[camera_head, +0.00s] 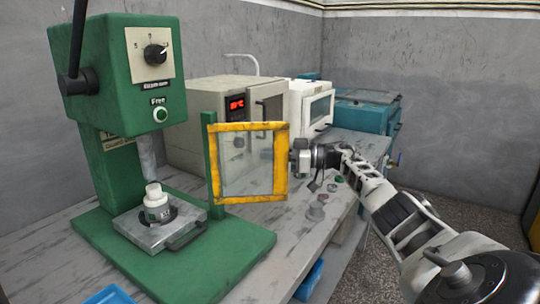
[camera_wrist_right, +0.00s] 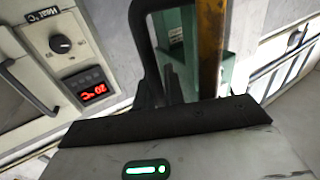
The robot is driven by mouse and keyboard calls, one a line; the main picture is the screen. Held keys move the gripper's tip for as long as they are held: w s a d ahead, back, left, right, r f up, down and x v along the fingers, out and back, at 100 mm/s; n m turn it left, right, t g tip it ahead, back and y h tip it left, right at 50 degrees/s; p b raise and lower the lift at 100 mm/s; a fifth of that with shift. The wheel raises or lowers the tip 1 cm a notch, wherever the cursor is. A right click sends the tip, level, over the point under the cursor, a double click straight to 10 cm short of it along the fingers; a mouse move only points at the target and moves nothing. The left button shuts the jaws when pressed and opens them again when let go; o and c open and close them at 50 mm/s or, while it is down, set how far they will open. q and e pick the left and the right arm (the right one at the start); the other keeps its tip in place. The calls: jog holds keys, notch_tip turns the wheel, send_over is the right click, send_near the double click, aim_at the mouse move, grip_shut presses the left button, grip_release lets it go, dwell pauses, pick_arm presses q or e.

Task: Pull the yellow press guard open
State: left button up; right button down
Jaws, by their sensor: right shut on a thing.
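The yellow press guard (camera_head: 248,198) is a square frame with a clear pane. It stands upright on a green post (camera_head: 212,165) at the right side of the green press (camera_head: 125,100). It extends to the right, away from the white part (camera_head: 157,205) under the ram. My right gripper (camera_head: 294,157) is at the guard's right edge and is shut on the guard there; its fingertips are mostly hidden. In the right wrist view, the yellow edge (camera_wrist_right: 210,45) runs up from the dark gripper body. My left gripper is not in view.
A beige oven (camera_head: 205,128) with a red display stands behind the guard, a white machine (camera_head: 312,105) and teal box (camera_head: 365,112) beyond. Small grey parts (camera_head: 317,208) lie on the bench right of the guard. Blue bins (camera_head: 310,280) sit below the bench edge.

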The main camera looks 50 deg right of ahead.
jog(key=c, duration=1.8)
grip_release()
jog(key=shift+a, duration=0.1)
jog(key=shift+o, duration=0.2)
jog(key=b+v, duration=0.3)
jog(key=v, duration=1.3)
